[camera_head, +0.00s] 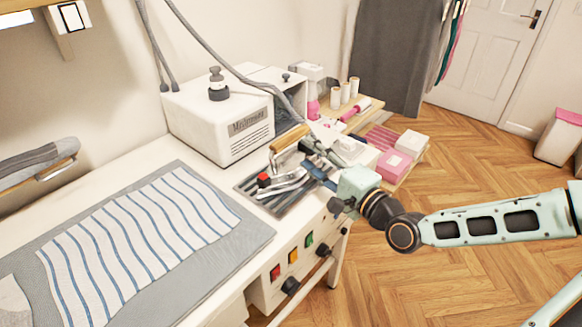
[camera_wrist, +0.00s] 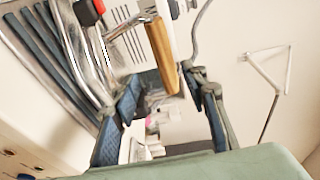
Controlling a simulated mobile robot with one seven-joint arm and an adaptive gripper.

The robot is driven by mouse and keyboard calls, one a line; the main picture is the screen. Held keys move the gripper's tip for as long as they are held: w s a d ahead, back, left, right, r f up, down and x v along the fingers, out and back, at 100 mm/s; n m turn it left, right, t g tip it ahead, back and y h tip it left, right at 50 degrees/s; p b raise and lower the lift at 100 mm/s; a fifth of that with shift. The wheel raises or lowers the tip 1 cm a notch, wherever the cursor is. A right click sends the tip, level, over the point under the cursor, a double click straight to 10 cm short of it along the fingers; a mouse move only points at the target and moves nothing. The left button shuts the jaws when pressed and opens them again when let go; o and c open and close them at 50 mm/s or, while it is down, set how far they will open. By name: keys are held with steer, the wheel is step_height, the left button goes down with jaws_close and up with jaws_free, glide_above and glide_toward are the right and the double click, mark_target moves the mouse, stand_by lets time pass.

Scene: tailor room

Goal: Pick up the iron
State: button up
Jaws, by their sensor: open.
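The iron has a wooden handle (camera_head: 290,138) and silvery metal parts, on a dark ribbed rest at the right end of the workbench. In the wrist view its wooden handle (camera_wrist: 163,52) stands close in front of the gap between my fingers, with its lower end near fingertip level. My gripper (camera_head: 317,160) reaches in from the right beside the iron. It is open, with a blue-padded finger on each side in the wrist view (camera_wrist: 168,85), and nothing is clamped. The gripper partly hides the iron's right side in the head view.
A white boiler unit (camera_head: 220,115) with grey hoses stands behind the iron. A striped cloth (camera_head: 140,235) lies on the grey ironing pad (camera_head: 245,245) at left. Pink and white boxes (camera_head: 394,165) and thread spools (camera_head: 345,92) are beyond. Open floor lies right.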

mark_target(295, 139)
steer(key=x, duration=0.2)
steer(key=shift+w+a, duration=0.25)
steer(key=shift+w, duration=0.1)
steer(key=shift+r+b+x, duration=0.15)
steer(key=shift+b+x, duration=0.05)
steer(key=shift+x, duration=1.15)
steer(key=shift+r+b+x, duration=0.15)
steer(key=shift+r+x, duration=0.05)
steer(key=shift+x, duration=1.15)
steer(key=shift+w+d, duration=0.1)
steer(key=shift+d, duration=0.05)
jaws_close()
steer(key=shift+w+r, duration=0.1)
steer(key=shift+r, duration=0.15)
